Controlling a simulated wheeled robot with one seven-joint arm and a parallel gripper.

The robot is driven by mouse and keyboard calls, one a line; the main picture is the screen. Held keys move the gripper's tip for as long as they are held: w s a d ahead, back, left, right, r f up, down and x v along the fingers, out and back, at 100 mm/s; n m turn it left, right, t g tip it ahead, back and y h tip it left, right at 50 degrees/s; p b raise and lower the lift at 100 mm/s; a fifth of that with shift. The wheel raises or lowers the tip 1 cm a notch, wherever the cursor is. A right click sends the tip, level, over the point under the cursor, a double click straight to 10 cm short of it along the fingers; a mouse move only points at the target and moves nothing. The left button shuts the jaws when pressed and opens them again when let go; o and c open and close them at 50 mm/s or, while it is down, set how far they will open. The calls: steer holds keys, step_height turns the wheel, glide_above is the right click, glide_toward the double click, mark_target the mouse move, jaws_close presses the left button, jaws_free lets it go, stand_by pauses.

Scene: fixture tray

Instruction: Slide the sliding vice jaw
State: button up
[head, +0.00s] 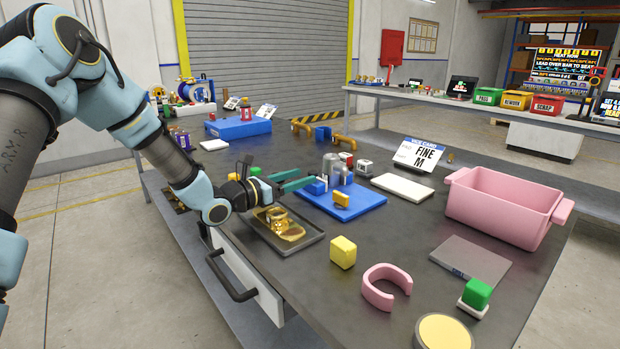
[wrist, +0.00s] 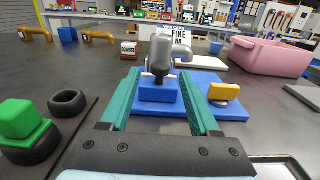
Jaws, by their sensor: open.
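A blue block (head: 317,187), which looks like the sliding vice jaw, stands on a flat blue base (head: 362,207). In the wrist view the blue block (wrist: 160,91) lies between the two teal fingers of my gripper (wrist: 160,72). A grey metal part (wrist: 163,50) rises at its far side and partly hides behind it. In the head view my gripper (head: 306,178) reaches in from the left with its fingers apart, at the block. I cannot tell whether either finger touches it. A yellow block (wrist: 223,91) sits on the base to the right of the fingers.
A dark tray (head: 312,246) with a gold-coloured part lies below my gripper at the bench's near edge. A loose yellow block (head: 343,252), a pink ring (head: 385,288) and a pink bin (head: 500,207) stand to the right. A green block (wrist: 20,118) sits left of my fingers.

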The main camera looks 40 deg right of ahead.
steer(key=a+b, duration=0.1)
steer(key=a, duration=0.5)
steer(key=shift+w, duration=0.15)
stand_by(0.3)
